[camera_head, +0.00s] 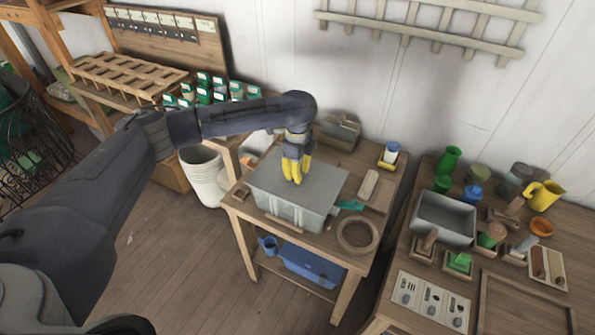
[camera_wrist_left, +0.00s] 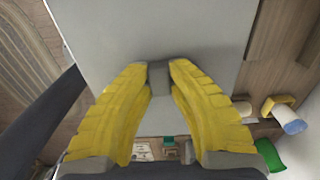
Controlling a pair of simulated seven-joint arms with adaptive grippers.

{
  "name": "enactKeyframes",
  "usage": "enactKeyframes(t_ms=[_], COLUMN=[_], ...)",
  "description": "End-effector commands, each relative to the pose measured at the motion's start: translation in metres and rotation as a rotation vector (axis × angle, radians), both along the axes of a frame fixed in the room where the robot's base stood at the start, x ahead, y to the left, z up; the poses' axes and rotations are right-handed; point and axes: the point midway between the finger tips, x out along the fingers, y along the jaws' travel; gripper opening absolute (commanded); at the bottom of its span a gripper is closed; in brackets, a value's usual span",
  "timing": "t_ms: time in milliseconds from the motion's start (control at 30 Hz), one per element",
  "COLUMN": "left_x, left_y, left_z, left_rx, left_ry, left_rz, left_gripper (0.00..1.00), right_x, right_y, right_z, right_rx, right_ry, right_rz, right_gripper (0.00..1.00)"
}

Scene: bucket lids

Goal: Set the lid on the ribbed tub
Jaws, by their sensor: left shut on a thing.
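The lid (camera_head: 320,178) is a flat grey rectangular panel lying over the grey tub (camera_head: 285,212) on the small wooden table. It covers the tub's top and looks about level; I cannot tell whether it touches the rim all round. My left gripper (camera_head: 293,178), with yellow fingers, reaches down to the middle of the lid. In the left wrist view the fingers are shut on a small grey knob (camera_wrist_left: 158,76) on the lid (camera_wrist_left: 160,30). The tub's inside is hidden. My right gripper is not in view.
A wooden ring (camera_head: 358,236) and a green tool (camera_head: 350,205) lie right of the tub. An open grey bin (camera_head: 444,217) stands on the right bench. A white bucket (camera_head: 203,177) stands left of the table.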

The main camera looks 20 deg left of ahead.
Motion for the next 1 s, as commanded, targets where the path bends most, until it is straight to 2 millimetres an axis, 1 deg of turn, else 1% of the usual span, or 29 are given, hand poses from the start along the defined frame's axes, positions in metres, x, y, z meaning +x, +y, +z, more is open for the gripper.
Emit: enactKeyframes(t_ms=[200,233,400,433,567,600,667,700,1000], left_x=[0.0,0.0,0.0001,0.0001,0.0001,0.0,0.0,0.0,0.0003], left_y=[-0.0003,-0.0003,-0.0002,-0.0002,-0.0001,-0.0001,-0.0001,-0.0001,0.0], left_z=[-0.0019,-0.0019,-0.0018,-0.0018,-0.0018,-0.0019,-0.0019,-0.0019,-0.0001], left_rx=[-0.001,-0.001,0.0,0.0,0.0,0.0,0.0,0.0,0.0], left_ry=[0.0,0.0,0.0,0.0,-0.001,0.0,0.0,0.0,-0.001], left_rz=[0.0,0.0,0.0,0.0,0.0,-0.001,-0.001,0.0,-0.001], left_gripper=[0.0,0.21,0.4,0.42,0.42,0.45,0.38,0.37,0.37], right_x=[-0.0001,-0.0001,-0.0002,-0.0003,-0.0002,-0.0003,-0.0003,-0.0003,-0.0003], right_y=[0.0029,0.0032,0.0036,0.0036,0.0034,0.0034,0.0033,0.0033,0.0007], right_z=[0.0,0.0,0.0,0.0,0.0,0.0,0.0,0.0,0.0], right_rx=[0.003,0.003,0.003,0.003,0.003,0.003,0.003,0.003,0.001], right_ry=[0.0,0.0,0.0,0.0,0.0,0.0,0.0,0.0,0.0], right_rz=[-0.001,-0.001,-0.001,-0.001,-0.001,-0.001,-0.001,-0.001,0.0], right_gripper=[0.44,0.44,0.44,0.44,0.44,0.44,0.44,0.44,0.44])
